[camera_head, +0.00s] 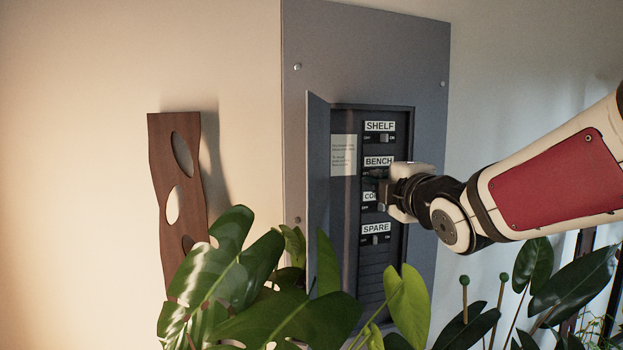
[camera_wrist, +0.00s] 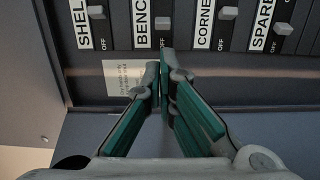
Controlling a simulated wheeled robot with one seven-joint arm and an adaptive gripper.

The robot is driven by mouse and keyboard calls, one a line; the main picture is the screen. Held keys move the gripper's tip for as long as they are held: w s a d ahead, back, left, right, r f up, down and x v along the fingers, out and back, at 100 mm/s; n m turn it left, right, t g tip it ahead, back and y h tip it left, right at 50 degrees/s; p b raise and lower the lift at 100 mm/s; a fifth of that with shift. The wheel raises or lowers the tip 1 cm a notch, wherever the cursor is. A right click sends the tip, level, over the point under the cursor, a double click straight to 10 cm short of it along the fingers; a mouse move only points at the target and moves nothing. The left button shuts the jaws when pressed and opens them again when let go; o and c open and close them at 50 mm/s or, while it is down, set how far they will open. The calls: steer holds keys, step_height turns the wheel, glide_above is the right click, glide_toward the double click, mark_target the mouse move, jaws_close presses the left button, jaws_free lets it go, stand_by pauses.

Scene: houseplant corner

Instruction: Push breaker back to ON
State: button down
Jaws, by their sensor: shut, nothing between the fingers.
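The grey breaker panel (camera_head: 430,90) is on the wall with its narrow door (camera_head: 318,190) open to the left. Its rows are labelled SHELF, BENCH, CORNER and SPARE. In the wrist view the BENCH switch (camera_wrist: 163,23) sits lower, nearer OFF, than the SHELF switch (camera_wrist: 96,12) and the CORNER switch (camera_wrist: 229,13). The SPARE switch (camera_wrist: 284,28) also sits low, towards OFF. My gripper (camera_wrist: 166,62) is shut and empty, its tips just below the BENCH switch on its OFF side. Contact cannot be told. In the head view my gripper (camera_head: 379,174) hides the BENCH switch.
A paper note (camera_head: 343,155) is left of the switches. Large plant leaves (camera_head: 290,310) cover the panel's lower front, and dark leaves (camera_head: 570,285) stand at lower right. A wavy wooden board (camera_head: 165,160) hangs on the left wall. The space above my arm looks clear.

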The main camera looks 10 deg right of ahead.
mark_target(361, 172)
steer(key=shift+w+a+p, duration=0.15)
steer(key=shift+w+p, duration=0.05)
steer(key=shift+w, duration=1.15)
steer(key=shift+w+a+p, duration=0.1)
steer(key=shift+w+p, duration=0.05)
steer(key=shift+w, duration=1.15)
